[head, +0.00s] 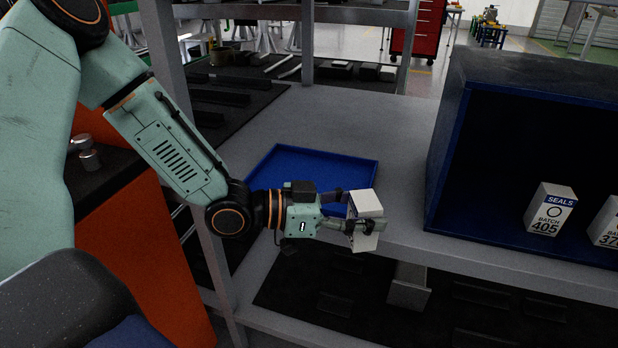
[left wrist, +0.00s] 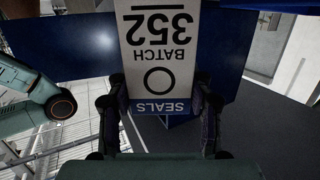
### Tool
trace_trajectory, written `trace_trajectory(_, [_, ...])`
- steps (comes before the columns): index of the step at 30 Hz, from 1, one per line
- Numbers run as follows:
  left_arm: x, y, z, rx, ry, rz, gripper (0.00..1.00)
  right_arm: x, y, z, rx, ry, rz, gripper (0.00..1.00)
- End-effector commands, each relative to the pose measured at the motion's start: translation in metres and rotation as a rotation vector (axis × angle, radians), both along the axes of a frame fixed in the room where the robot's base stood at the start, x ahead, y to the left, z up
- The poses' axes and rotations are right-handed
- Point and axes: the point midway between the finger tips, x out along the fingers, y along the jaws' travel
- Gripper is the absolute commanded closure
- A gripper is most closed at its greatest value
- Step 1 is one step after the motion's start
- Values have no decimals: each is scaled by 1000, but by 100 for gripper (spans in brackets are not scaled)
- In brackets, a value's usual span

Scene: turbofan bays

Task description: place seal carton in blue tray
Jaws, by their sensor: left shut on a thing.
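My left gripper (head: 347,208) is shut on a white seal carton (head: 366,203) in the head view. In the left wrist view the held carton (left wrist: 160,50) shows "SEALS" and "BATCH 352" upside down, with my left gripper's fingers (left wrist: 160,105) on both sides of it. The blue tray (head: 318,160) lies flat on the grey shelf in the head view, behind and to the left of the held carton. The tray's visible floor is empty, and my left gripper and wrist hide part of its front edge. My right gripper is not in view.
A dark blue open bin (head: 447,165) stands on the shelf at right. A carton marked "BATCH 405" (head: 550,208) and another carton (head: 606,224) cut off by the picture edge stand in it. Grey shelf surface (head: 400,130) between tray and bin is clear. A shelf upright (head: 175,70) rises left of the tray.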

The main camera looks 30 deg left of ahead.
Motion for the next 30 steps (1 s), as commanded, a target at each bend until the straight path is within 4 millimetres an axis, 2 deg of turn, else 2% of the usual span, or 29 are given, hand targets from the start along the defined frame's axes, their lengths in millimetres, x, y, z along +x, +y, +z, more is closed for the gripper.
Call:
trace_trajectory(3, [28,10,21,3,-8,107,81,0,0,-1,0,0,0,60])
trace_trajectory(8, [65,35,52,3,-7,293,81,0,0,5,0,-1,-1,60])
trace_trajectory(15, [104,85,87,2,-4,594,81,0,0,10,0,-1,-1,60])
trace_trajectory(19, [115,118,97,1,-2,763,81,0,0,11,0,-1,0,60])
trace_trajectory(24, [117,158,92,2,4,960,81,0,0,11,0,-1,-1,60])
trace_trajectory(30, [112,183,86,3,5,1080,81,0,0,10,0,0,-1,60])
